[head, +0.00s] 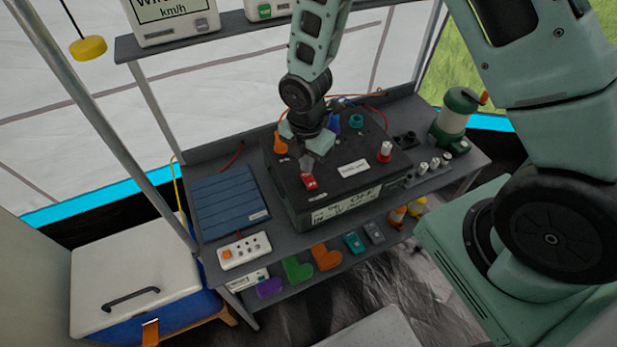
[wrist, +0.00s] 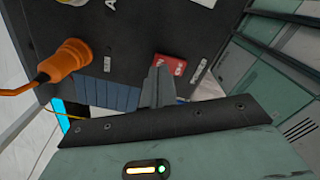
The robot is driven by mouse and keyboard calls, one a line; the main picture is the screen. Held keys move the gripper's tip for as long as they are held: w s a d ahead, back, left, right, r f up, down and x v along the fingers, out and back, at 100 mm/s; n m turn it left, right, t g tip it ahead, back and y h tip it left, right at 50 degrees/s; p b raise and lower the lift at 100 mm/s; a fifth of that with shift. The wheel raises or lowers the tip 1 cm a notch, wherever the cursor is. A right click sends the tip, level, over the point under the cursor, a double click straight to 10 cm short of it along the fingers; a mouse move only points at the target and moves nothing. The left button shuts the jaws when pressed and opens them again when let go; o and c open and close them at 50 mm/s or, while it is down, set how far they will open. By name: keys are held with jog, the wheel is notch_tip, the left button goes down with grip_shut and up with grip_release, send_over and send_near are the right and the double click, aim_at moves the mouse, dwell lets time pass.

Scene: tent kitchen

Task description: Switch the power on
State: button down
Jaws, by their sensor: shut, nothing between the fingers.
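A dark power box (head: 340,194) stands on the grey table, with a display on its front that seems to read OFF. A red switch (head: 310,183) sits on its top near the front edge. In the wrist view the red switch (wrist: 171,64) bears white lettering, with a POWER label beside it. My gripper (head: 306,168) points down at the switch with its fingers shut and empty. In the wrist view the fingertips (wrist: 158,72) overlap the switch's edge and hide part of it. I cannot tell whether they touch it.
An orange plug (wrist: 67,60) with a cable rises from the box top, near my fingers. A blue solar panel (head: 230,201) and white power strip (head: 244,250) lie left. A green lantern (head: 456,115) stands right.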

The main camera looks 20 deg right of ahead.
aim_at(306, 176)
jog(key=shift+f+b, duration=0.7)
jog(key=shift+f, duration=0.3)
dwell(0.9)
jog(key=shift+r, duration=0.15)
notch_tip(306, 176, up, 7)
jog(key=p, duration=0.6)
dwell(0.6)
jog(key=s+a+r+m+b, duration=0.3)
jog(key=s+r+m, duration=0.4)
jog(key=s, duration=0.3)
jog(key=s+a+r+m+b, duration=0.3)
jog(key=s+r+m, duration=0.4)
jog(key=s+m, duration=0.2)
jog(key=shift+s+a+r+y, duration=0.15)
jog(key=shift+s+r+y, duration=0.15)
jog(key=shift+s+r, duration=0.15)
